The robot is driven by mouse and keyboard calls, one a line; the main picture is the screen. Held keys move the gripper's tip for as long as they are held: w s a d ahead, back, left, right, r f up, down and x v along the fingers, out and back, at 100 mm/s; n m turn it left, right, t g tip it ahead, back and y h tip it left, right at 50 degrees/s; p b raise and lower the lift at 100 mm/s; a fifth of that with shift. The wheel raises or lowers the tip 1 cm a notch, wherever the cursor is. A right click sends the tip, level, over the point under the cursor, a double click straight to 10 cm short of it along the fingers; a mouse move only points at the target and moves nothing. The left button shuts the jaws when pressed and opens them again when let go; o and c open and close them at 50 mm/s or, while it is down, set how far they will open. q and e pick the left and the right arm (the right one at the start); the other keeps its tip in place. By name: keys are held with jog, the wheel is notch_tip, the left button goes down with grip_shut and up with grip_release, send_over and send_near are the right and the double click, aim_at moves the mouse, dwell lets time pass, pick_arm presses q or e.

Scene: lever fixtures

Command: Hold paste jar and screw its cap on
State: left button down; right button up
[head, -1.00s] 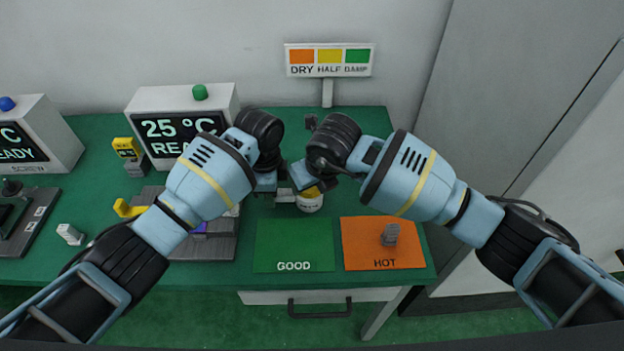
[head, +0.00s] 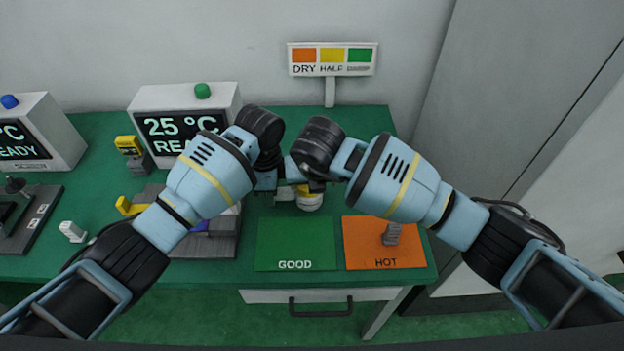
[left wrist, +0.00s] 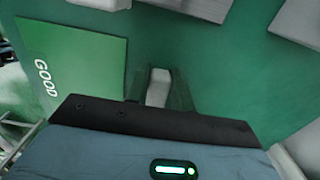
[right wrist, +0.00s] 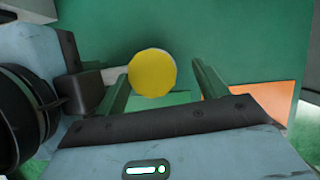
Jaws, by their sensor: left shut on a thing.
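The white paste jar (head: 309,204) stands at the middle of the green table, behind the green pad. Its yellow cap (right wrist: 152,73) shows as a round disc in the right wrist view and sits above the jar in the head view (head: 307,188). Whether it is threaded cannot be seen. My left gripper (left wrist: 158,80) is shut on the jar's pale side handle (left wrist: 158,88), left of the jar. My right gripper (right wrist: 160,78) is above the jar with its fingers apart, one on each side of the cap. The cap is nearer the left finger in that view, with a gap to the right one.
A 25 °C display box (head: 160,102) and grey fixture (head: 215,246) stand left. A DRY/HALF sign (head: 331,59) stands behind.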

jog(key=shift+s+a, duration=0.2)
jog(key=shift+a, duration=0.4)
jog(key=shift+w+r, duration=0.15)
jog(key=shift+r, duration=1.65)
jog(key=shift+c, duration=0.3)
jog(key=shift+o, duration=1.3)
jog(key=shift+f, duration=0.1)
jog(key=shift+o, duration=0.2)
jog(key=shift+s+r, duration=0.2)
jog(key=shift+r, duration=0.15)
jog(key=d+v, duration=0.1)
jog(key=v, duration=0.9)
jog(key=shift+d+r, duration=0.15)
jog(key=shift+r, duration=0.25)
